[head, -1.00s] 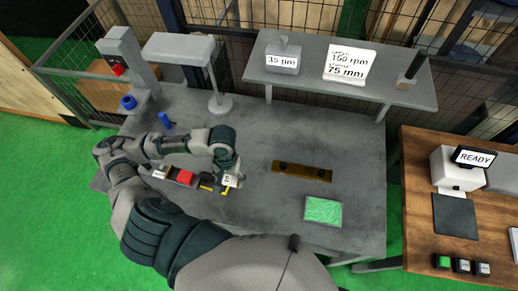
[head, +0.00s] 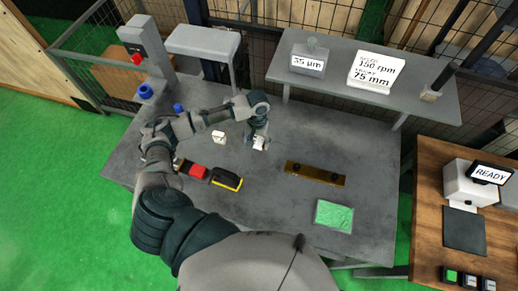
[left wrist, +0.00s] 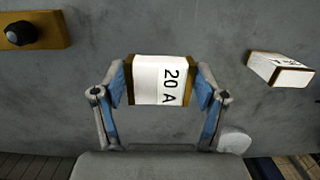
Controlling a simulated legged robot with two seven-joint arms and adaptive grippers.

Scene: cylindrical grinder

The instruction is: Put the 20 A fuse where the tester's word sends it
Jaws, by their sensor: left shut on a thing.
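The 20 A fuse (left wrist: 160,82) is a white block with brown ends, its "20 A" label facing the left wrist camera. My left gripper (head: 259,142) is shut on it, one finger at each end. In the head view the fuse (head: 261,144) shows small under the gripper, above the grey bench. A white device with a screen reading "READY" (head: 490,173) stands on the wooden table at right. My right gripper is not in view.
Another white block (head: 218,137) stands on the bench; it also shows in the left wrist view (left wrist: 281,69).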

